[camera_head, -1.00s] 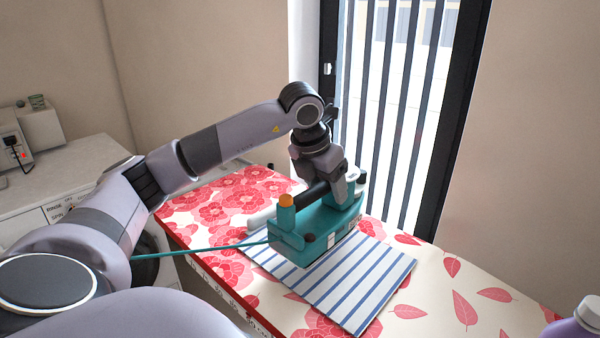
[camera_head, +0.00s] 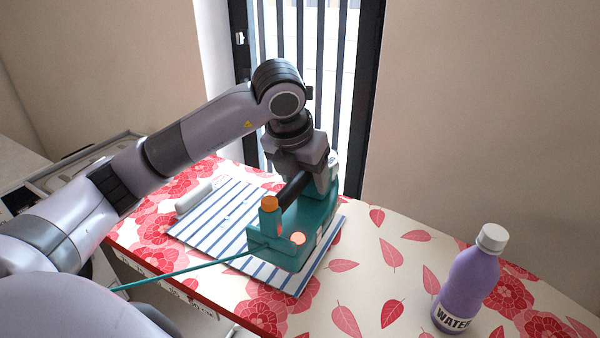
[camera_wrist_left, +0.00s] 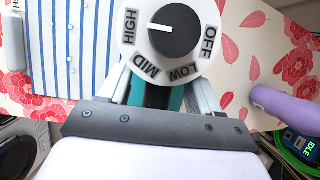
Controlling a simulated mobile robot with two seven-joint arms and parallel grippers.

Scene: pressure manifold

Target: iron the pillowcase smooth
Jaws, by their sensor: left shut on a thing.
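The blue-and-white striped pillowcase (camera_head: 215,225) lies flat on the flower-patterned surface, with small whitish spots on it. The teal iron (camera_head: 285,250) rests over its right part, hiding what is beneath. My left gripper (camera_head: 297,186) is shut on the iron's dark handle (camera_head: 290,190). The iron has an orange knob (camera_head: 269,202) and a glowing reddish lamp (camera_head: 297,239). In the left wrist view, the iron's dial (camera_wrist_left: 173,31) has its white mark toward HIGH. The striped pillowcase (camera_wrist_left: 62,50) also shows there. My right gripper is not in view.
A purple water bottle (camera_head: 468,280) stands on the patterned ironing surface (camera_head: 375,265), at the right. A teal cord (camera_head: 185,271) runs left from the iron. The surface between iron and bottle is clear.

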